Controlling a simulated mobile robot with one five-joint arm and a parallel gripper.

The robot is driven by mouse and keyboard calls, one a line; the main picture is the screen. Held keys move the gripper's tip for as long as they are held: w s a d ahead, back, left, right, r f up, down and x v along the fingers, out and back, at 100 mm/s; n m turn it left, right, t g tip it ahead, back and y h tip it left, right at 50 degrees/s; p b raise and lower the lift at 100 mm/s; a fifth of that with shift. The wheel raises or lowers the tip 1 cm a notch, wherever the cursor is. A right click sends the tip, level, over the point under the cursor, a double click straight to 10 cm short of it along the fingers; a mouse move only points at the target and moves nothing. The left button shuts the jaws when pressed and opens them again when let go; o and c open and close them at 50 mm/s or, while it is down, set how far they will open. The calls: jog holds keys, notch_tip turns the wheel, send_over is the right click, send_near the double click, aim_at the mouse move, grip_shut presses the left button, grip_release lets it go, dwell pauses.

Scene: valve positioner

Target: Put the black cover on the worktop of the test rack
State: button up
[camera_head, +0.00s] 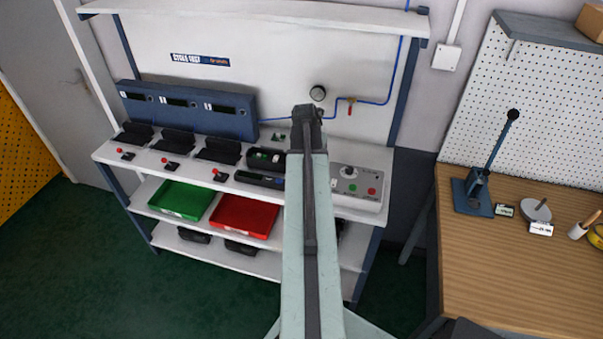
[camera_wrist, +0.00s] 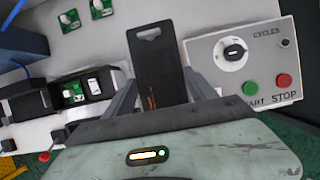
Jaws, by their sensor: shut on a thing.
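My gripper (camera_wrist: 163,88) is shut on the black cover (camera_wrist: 155,52), a flat dark plate with a slot-shaped hole near its far end. The cover sticks out from between the fingers in the wrist view, over the pale worktop (camera_wrist: 105,45) of the test rack. I cannot tell whether it touches the worktop. In the head view my arm reaches over the test rack's white worktop (camera_head: 108,153), and I cannot make out the cover there.
A control box (camera_wrist: 240,60) with a knob and green and red buttons stands close right of the cover. A black holder (camera_wrist: 92,84) with a green board is close left. Small green boards (camera_wrist: 100,8) lie behind. Green (camera_head: 182,199) and red (camera_head: 244,216) bins sit below the worktop.

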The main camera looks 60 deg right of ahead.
jog(key=shift+w+a, duration=0.1)
jog(key=shift+w, duration=0.6)
notch_tip(320, 180, down, 10)
jog(key=b, duration=1)
jog(key=shift+s+f, duration=0.1)
jog(key=shift+f, duration=0.05)
jog(key=shift+r, duration=0.25)
jog(key=shift+f, duration=0.2)
jog(key=o, duration=1.9)
jog(key=shift+c, duration=0.2)
jog(key=p+v, duration=1.1)
jog(key=v, duration=0.1)
jog(key=shift+s+r, duration=0.2)
jog(key=shift+r, duration=0.15)
jog(key=shift+f, duration=0.1)
